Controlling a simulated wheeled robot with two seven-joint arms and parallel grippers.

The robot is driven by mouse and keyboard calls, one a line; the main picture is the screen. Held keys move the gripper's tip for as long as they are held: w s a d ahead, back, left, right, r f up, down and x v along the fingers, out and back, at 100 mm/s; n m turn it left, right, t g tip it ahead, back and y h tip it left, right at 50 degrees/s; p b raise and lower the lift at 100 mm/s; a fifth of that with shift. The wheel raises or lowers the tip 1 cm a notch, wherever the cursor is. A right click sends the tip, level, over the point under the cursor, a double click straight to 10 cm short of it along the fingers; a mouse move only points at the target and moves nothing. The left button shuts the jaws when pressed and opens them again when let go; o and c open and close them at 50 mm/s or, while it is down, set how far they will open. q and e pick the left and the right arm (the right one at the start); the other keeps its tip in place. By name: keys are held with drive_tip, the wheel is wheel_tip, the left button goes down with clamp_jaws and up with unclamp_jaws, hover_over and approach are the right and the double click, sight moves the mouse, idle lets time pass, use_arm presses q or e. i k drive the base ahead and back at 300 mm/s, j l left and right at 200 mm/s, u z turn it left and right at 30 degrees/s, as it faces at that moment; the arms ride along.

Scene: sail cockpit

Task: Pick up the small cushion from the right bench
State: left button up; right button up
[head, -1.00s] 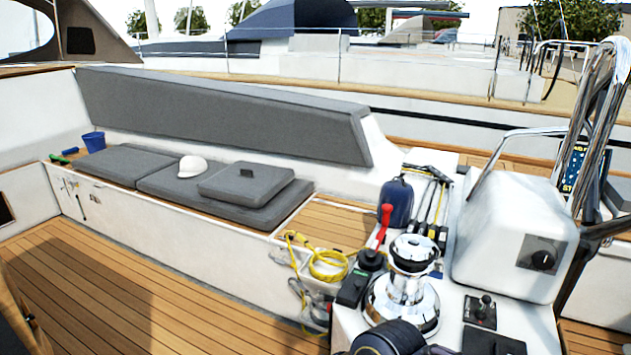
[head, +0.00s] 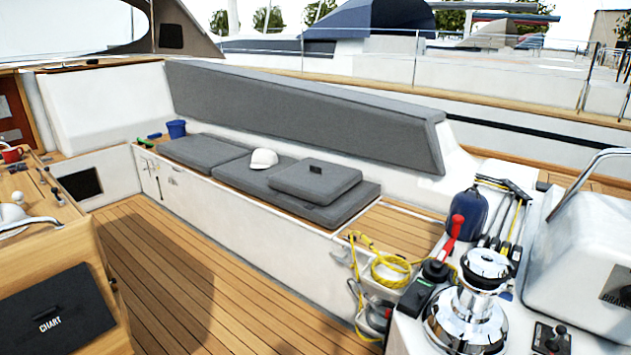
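The small grey cushion (head: 315,178), with a dark handle or tab on its top, lies on a longer grey seat cushion (head: 345,205) on the bench along the far side of the cockpit. A white cap or helmet (head: 263,159) sits just left of it on the seat cushion. Neither of my grippers shows in the head view.
A bare wooden bench end (head: 400,230) lies right of the cushions, with a yellow rope (head: 385,265) at its edge. A chrome winch (head: 470,300) and a red-handled tool (head: 452,230) stand at the right. A chart table (head: 55,320) is at left. The deck floor (head: 190,270) between is clear.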

sight(313, 179)
drive_tip(key=i+u, duration=0.1)
drive_tip(key=u, duration=0.3)
drive_tip(key=i+l, duration=0.1)
drive_tip(key=i, duration=4.15)
drive_tip(key=j, duration=0.1)
